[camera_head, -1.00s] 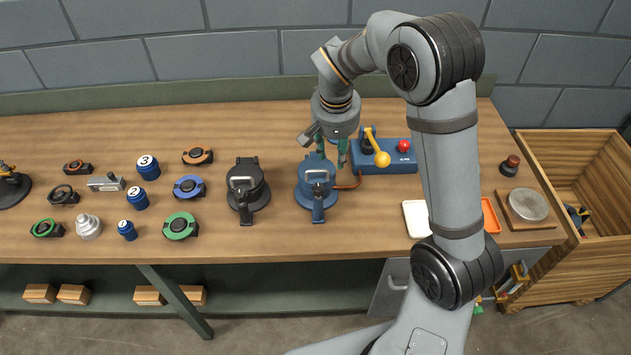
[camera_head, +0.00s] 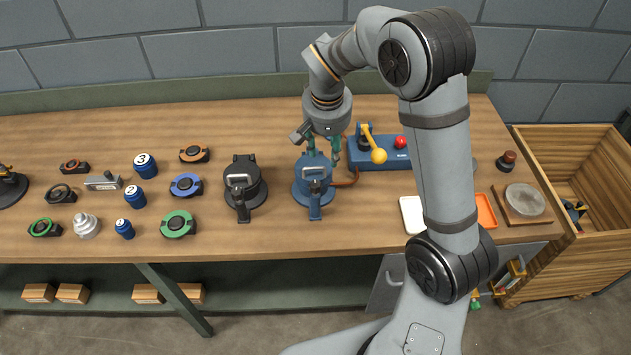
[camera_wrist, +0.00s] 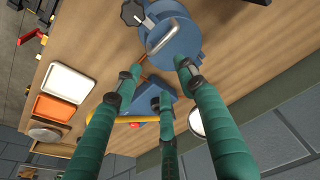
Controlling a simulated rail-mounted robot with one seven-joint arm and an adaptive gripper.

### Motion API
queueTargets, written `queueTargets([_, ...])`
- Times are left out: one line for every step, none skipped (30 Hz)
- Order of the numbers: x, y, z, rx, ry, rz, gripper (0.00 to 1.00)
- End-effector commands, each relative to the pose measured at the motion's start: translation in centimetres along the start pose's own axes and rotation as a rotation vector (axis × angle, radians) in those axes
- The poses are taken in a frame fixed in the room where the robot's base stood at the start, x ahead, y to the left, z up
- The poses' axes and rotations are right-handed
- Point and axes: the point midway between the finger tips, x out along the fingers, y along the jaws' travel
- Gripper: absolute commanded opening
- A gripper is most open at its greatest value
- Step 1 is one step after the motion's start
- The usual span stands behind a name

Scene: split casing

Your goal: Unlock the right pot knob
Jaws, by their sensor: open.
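The right pot (camera_head: 314,187) is blue and stands on the workbench in the middle of the head view. It shows at the top of the wrist view (camera_wrist: 178,45), with a bent silver handle (camera_wrist: 162,36) on its lid. A dark, many-sided knob (camera_wrist: 132,13) sits at the pot's edge, beside the handle's end. My gripper (camera_head: 323,155) is open, its green fingers over the back of the pot. In the wrist view the fingertips (camera_wrist: 160,74) are spread, with nothing between them. I cannot tell whether they touch the pot.
A black pot (camera_head: 244,190) stands to the left. A blue box (camera_head: 393,160) with a yellow-knobbed lever (camera_head: 378,155) and a red button (camera_head: 400,142) is close on the right. A white tray (camera_head: 411,215) and an orange tray (camera_head: 486,211) lie further right.

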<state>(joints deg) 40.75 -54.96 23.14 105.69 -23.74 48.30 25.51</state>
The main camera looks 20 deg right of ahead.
Motion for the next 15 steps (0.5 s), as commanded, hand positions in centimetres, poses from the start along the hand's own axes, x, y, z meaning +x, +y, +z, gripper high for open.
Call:
queueTargets([-0.5,-1.4,0.0,-0.021,0.001,-0.005,0.42])
queueTargets([-0.9,-2.0,-0.2,-0.025,0.005,-0.009,0.42])
queueTargets([-1.6,-2.8,-0.7,-0.028,0.015,-0.015,0.42])
queueTargets([-2.3,-3.4,-1.1,-0.027,0.026,-0.022,0.42])
queueTargets([-3.0,-4.0,-1.5,-0.023,0.036,-0.028,0.42])
queueTargets([-3.9,-4.5,-2.0,-0.010,0.050,-0.037,0.42])
queueTargets([-4.6,-4.8,-2.3,0.003,0.056,-0.043,0.42])
queueTargets([-5.3,-4.8,-2.3,0.027,0.053,-0.045,0.42])
queueTargets([-6.0,-4.5,-2.2,0.077,0.042,-0.046,0.42])
queueTargets([-6.6,-4.1,-1.8,0.134,0.025,-0.044,0.42])
queueTargets([-7.1,-3.4,-1.2,0.213,0.000,-0.038,0.42])
queueTargets([-7.4,-2.5,-0.2,0.324,-0.040,-0.028,0.42])
queueTargets([-7.5,-2.4,0.8,0.387,-0.072,-0.020,0.42])
queueTargets([-7.7,-2.3,1.7,0.445,-0.103,-0.009,0.42])
queueTargets([-7.7,-2.2,2.8,0.516,-0.141,0.007,0.42])
